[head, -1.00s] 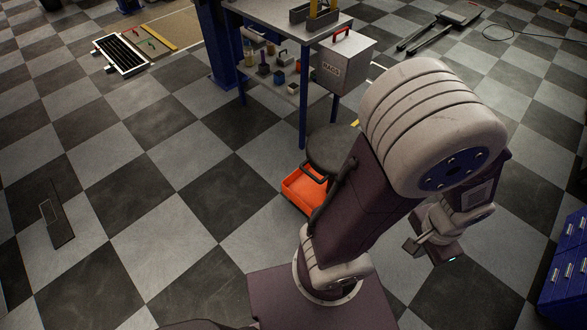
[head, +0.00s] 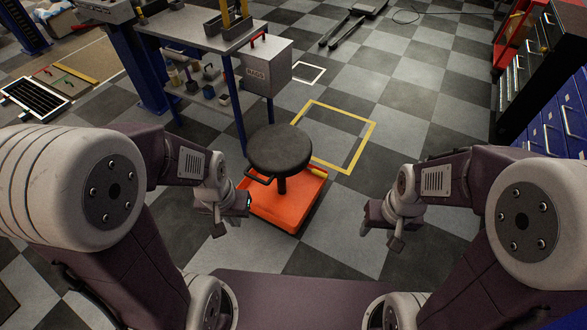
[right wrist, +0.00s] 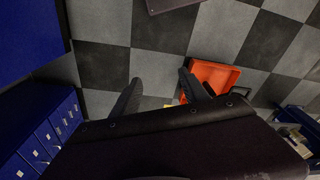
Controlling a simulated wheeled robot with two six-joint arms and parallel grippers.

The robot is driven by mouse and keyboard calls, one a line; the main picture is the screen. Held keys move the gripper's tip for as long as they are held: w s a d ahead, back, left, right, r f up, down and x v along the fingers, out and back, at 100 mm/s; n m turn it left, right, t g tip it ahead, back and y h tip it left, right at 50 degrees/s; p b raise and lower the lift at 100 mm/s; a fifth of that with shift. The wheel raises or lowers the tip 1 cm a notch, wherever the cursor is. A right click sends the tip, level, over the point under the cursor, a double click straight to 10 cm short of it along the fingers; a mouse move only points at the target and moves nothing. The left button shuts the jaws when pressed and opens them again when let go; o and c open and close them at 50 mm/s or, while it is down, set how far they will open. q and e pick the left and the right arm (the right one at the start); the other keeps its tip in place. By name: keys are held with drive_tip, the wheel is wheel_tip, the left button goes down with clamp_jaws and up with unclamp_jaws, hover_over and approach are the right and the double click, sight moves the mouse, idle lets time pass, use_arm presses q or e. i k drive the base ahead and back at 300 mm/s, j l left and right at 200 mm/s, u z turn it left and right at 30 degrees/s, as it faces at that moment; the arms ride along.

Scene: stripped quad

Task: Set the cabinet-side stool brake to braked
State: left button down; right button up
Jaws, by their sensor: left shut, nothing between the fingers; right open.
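The stool has a round black seat (head: 279,149) on a post over an orange base (head: 270,211). A black handle loop (head: 259,179) sticks out at its left. A small yellow piece (head: 318,172) shows at the base's right edge, on the cabinet side; I cannot tell its brake setting. My left gripper (head: 220,222) is shut and empty, just left of the base. My right gripper (head: 380,229) is open and empty, to the right of the base and apart from it. In the right wrist view the orange base (right wrist: 215,72) shows beyond the open fingers.
A yellow floor outline (head: 362,146) lies behind and right of the stool. A workbench (head: 190,28) with a grey RAGS box (head: 264,70) stands behind left. Blue drawers (head: 552,128) and a dark cabinet (head: 530,65) stand at the right. Floor between stool and cabinets is clear.

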sight(318, 174)
drive_tip(key=i+j+u, duration=0.1)
drive_tip(key=i, duration=0.3)
drive_tip(key=i+j, duration=0.25)
drive_tip(key=i, duration=0.15)
drive_tip(key=i+j+u, duration=0.15)
drive_tip(key=i, duration=0.25)
